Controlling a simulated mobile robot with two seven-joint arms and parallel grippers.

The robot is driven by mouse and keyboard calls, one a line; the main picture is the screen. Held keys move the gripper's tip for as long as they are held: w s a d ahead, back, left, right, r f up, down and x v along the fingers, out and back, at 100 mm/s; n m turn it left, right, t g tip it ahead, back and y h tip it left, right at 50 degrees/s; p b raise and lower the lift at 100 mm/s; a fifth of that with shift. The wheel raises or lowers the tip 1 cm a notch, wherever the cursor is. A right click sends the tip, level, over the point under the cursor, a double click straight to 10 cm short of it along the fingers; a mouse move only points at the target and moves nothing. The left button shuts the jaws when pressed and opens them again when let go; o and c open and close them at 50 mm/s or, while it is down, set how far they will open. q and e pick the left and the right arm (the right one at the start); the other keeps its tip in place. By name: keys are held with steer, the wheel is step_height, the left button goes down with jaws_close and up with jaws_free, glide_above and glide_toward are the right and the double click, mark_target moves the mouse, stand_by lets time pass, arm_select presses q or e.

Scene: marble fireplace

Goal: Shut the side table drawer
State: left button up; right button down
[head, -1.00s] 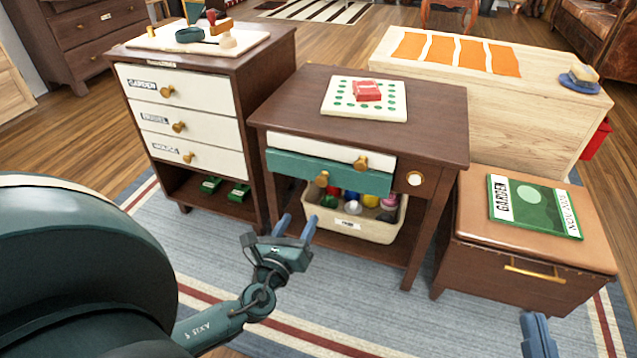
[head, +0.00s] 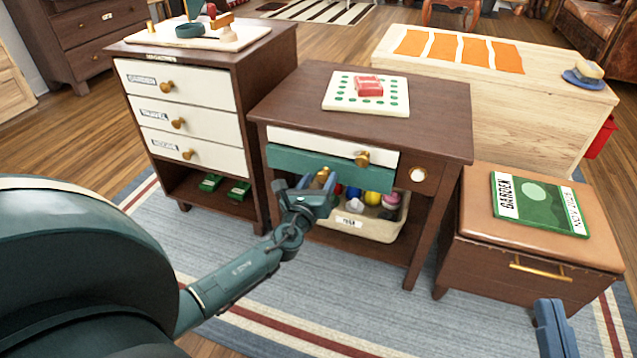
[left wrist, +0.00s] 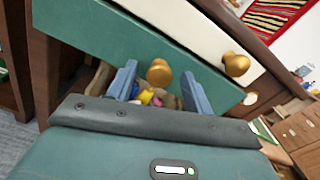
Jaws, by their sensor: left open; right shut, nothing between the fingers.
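The side table (head: 440,110) has a white upper drawer (head: 310,143) and a green lower drawer (head: 300,161). The green front stands out a little past the white one. Each has a brass knob. My left gripper (head: 317,181) is open just in front of the green drawer. In the left wrist view its blue fingers (left wrist: 159,88) lie on either side of the green drawer's knob (left wrist: 159,72), apart from it as far as I can see. The green front (left wrist: 130,45) fills much of that view. My right gripper (head: 553,328) is shut and empty at the lower right, partly cut off.
A cream bin (head: 352,222) of coloured balls stands on the table's lower shelf. A white-drawered cabinet (head: 262,95) is at the left. A leather-topped stool (head: 480,225) with a green magazine is at the right. A board (head: 395,103) with a red object lies on the tabletop.

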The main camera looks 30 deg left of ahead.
arm_select(q)
jaws_close()
stand_by(0.5)
